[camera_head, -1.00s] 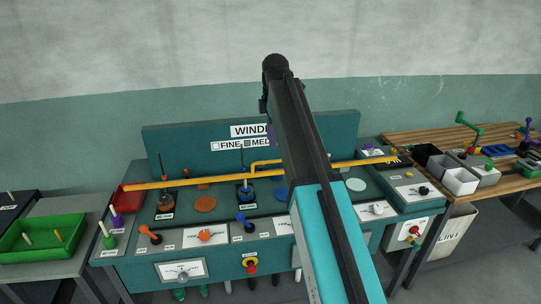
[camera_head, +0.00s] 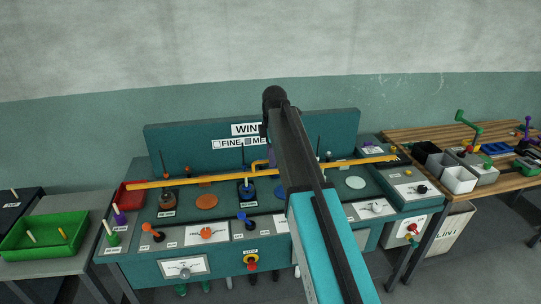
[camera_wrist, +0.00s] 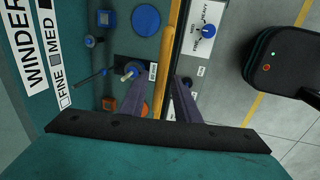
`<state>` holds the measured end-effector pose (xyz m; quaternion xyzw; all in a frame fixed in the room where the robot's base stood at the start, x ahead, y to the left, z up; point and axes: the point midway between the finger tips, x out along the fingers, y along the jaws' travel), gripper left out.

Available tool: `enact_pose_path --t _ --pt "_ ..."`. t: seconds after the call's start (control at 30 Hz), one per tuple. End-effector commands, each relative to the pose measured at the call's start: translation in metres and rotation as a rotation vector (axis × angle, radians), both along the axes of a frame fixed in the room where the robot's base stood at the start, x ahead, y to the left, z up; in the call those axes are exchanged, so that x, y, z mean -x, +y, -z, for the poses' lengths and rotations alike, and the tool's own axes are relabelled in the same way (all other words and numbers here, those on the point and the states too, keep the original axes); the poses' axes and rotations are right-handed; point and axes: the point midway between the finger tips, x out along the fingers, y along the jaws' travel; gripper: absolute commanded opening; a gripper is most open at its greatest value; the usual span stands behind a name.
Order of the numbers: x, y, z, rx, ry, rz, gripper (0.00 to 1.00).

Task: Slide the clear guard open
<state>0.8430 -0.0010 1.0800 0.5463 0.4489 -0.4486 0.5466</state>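The guard's yellow bar (camera_head: 200,181) runs across the front of the teal winder bench, with a small raised yellow handle (camera_head: 257,163) near its middle. The clear panel itself is too faint to make out. My gripper (camera_head: 271,154) is at the handle, partly hidden behind my arm. In the wrist view its two purple fingers (camera_wrist: 158,82) are apart.
The bench (camera_head: 145,249) carries orange and blue knobs, spools and discs under and before the bar. A green tray (camera_head: 20,245) stands at left. A wooden table (camera_head: 425,140) with bins is at right. The wrist view shows a dark box (camera_wrist: 275,65) and open floor.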

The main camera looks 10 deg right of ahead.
Motion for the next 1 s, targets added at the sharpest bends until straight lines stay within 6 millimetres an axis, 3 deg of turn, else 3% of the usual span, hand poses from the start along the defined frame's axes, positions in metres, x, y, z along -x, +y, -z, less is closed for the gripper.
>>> enact_pose_path --t 0.27,0.43,0.77,1.0 --pt "0.0 -0.001 0.0 0.0 0.0 0.001 0.28" --pt "0.0 -0.001 0.0 0.0 0.0 0.001 0.0" --pt "0.0 0.0 0.003 -0.001 0.001 0.002 0.0" --pt "0.001 -0.001 0.033 -0.002 0.002 0.001 0.0"
